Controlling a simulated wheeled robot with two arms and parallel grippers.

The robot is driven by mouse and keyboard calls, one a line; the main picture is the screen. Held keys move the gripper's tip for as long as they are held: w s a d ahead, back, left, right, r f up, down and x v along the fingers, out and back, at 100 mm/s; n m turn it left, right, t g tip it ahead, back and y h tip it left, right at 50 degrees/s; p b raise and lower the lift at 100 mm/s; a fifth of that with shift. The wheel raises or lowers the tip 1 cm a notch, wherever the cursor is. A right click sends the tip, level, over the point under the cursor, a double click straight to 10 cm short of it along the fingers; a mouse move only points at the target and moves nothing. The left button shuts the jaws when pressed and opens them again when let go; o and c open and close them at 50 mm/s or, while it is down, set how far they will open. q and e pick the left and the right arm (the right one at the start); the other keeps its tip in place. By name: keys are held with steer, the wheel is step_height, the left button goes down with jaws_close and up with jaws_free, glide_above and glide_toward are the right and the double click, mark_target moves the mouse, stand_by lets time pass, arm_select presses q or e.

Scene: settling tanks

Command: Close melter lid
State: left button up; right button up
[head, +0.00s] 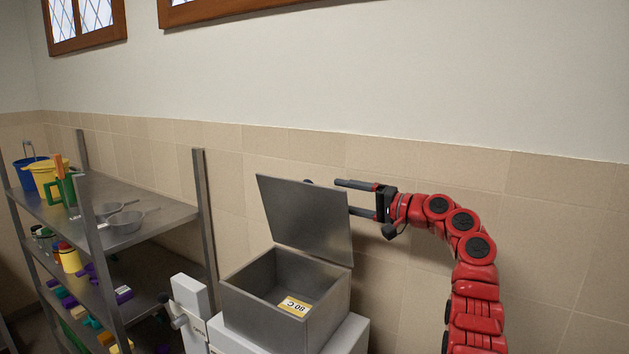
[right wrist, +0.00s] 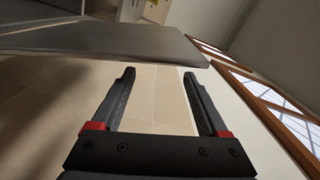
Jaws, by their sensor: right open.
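The melter is an open grey metal box (head: 285,292) on a white base. Its lid (head: 308,220) stands raised at the back edge, leaning slightly back. My right gripper (head: 344,197) is open at the lid's right edge, near its upper corner. One finger shows above and right of the lid, and the lower finger's tip passes behind the lid. In the right wrist view the lid (right wrist: 100,40) spans the upper left, just beyond the open, empty fingers (right wrist: 159,73). I cannot tell whether they touch it. My left gripper is not in view.
A yellow label reading 80 C (head: 295,306) is inside the box. A metal shelf (head: 150,232) at left holds pans (head: 125,221), a yellow bucket (head: 44,178) and coloured items. The tiled wall (head: 420,265) is close behind the melter.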

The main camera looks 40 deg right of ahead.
mark_target(315, 189)
steer(key=p+x, duration=0.3)
steer(key=x, duration=0.6)
steer(key=shift+w+d+p, duration=0.1)
steer(key=shift+w+p, duration=0.1)
steer(key=shift+p, duration=0.2)
steer(key=shift+s+r, duration=0.1)
steer(key=shift+c, duration=0.8)
jaws_close()
